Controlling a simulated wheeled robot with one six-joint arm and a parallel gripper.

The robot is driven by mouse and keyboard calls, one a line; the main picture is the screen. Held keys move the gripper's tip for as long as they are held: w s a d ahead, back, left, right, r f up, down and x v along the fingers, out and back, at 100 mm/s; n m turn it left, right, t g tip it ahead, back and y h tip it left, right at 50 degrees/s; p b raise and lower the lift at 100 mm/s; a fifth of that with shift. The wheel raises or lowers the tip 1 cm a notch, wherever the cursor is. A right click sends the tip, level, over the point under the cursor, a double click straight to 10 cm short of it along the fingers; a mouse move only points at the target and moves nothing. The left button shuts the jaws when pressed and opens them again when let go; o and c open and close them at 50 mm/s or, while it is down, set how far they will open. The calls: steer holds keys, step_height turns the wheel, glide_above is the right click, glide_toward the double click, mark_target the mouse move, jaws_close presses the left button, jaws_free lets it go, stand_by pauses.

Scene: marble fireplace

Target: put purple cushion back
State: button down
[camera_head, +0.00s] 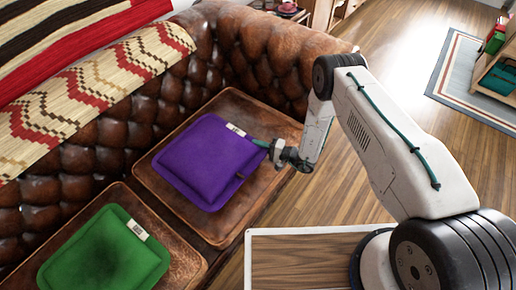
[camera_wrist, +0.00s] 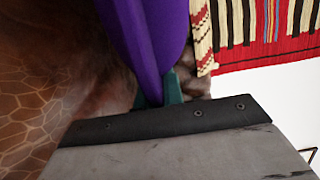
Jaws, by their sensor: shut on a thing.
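The purple cushion (camera_head: 209,160) lies over the right seat of the brown leather sofa (camera_head: 238,93) in the head view, its white label near the top right corner. Whether it rests on the seat or is held just above it I cannot tell. My gripper (camera_head: 262,145) is at the cushion's right edge and shut on it. In the wrist view the cushion (camera_wrist: 150,45) stands as a purple band between the teal fingers of my gripper (camera_wrist: 160,92). Part of the fingers is hidden by the cushion and the wrist housing.
A green cushion (camera_head: 104,250) lies on the left seat. A patterned woven blanket (camera_head: 100,88) hangs over the sofa back. The tufted armrest (camera_head: 275,50) rises behind the right seat. Wooden floor (camera_head: 350,190) is open to the right, with a rug (camera_head: 462,75) and shelf beyond.

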steer(key=shift+w+a+f, duration=0.1)
steer(key=shift+w+f, duration=0.1)
steer(key=shift+f, duration=0.7)
steer(key=shift+w+f, duration=0.2)
steer(key=shift+f, duration=0.65)
steer(key=c, duration=1.5)
jaws_free()
steer(key=shift+f, duration=0.15)
